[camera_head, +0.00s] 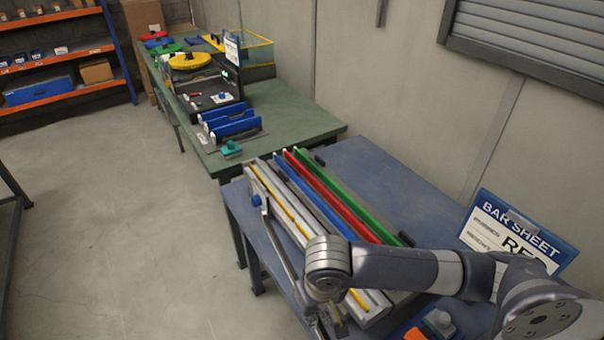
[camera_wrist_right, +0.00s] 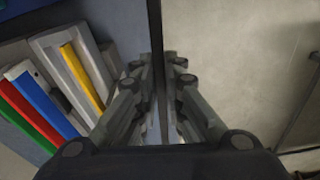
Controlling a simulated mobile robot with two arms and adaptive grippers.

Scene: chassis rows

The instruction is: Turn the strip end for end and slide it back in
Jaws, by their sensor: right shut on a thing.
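My right gripper (camera_head: 326,318) is at the front left of the blue table, partly hidden by its own arm. In the right wrist view the gripper (camera_wrist_right: 160,105) is shut on a thin dark strip (camera_wrist_right: 157,45), seen nearly edge-on. In the head view a long grey strip (camera_head: 282,246) runs from my gripper along the left side of the rails, apparently the same one. The grey rails (camera_head: 262,172) hold a yellow strip (camera_head: 285,207); blue (camera_head: 312,198), red (camera_head: 330,198) and green (camera_head: 340,190) bars stand to their right. My left gripper is not in view.
The blue table (camera_head: 375,165) has bare room right of the bars. A bar sheet sign (camera_head: 512,232) stands at its right. A green table (camera_head: 280,115) beyond holds blue holders (camera_head: 232,122), a black case and spools. Open floor (camera_head: 110,200) lies left.

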